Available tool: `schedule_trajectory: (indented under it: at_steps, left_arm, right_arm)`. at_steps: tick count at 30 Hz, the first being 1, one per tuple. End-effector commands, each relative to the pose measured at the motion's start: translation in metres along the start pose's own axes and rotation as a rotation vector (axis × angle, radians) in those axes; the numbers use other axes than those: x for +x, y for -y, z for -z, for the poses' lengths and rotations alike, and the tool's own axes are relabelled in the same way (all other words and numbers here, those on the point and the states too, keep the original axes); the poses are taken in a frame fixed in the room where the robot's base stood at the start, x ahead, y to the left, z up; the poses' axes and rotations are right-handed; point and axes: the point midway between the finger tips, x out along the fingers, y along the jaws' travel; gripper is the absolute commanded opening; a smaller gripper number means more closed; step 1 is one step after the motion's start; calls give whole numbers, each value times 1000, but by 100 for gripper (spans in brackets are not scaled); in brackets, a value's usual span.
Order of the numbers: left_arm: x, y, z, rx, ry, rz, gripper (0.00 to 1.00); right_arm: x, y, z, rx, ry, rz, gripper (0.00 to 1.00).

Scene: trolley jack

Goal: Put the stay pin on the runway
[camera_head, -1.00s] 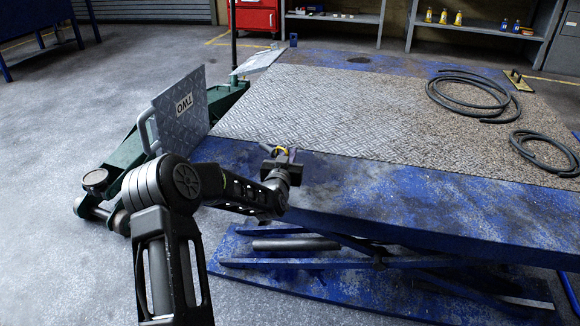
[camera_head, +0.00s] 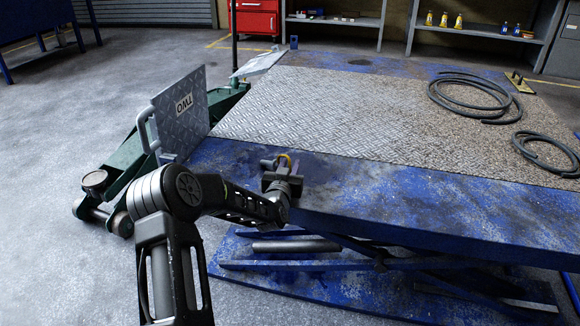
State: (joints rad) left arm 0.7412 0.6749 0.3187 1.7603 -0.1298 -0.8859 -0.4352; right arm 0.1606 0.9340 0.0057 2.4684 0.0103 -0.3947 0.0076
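My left gripper (camera_head: 281,168) is over the near left edge of the blue lift platform, its fingers pointing away from me. A small grey piece with a yellow ring, which looks like the stay pin (camera_head: 287,159), shows at its fingertips. The gripper seems shut on it; the fingers hide most of it. The runway appears to be the platform's top, with a blue border (camera_head: 400,195) and a metal tread plate (camera_head: 330,115). The gap between pin and surface is too small to judge. My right gripper is not in view.
A tread-plate panel marked TWO (camera_head: 181,112) stands upright at the platform's left, by a green trolley jack (camera_head: 125,160). Two coiled black hoses (camera_head: 470,97) (camera_head: 550,160) and a yellow-based piece (camera_head: 519,82) lie on the right. The middle of the plate is clear.

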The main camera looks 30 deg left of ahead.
Motion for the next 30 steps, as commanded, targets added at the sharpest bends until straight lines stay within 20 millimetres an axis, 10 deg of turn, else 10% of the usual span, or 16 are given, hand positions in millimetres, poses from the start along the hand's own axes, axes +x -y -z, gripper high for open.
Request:
schedule_trajectory:
  at_steps: [14,30]
  left_arm:
    - [-2,0,4,1,1,0,31]
    - [-100,0,4,1,3,0,31]
  right_arm:
    - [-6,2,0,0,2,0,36]
    - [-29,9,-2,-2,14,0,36]
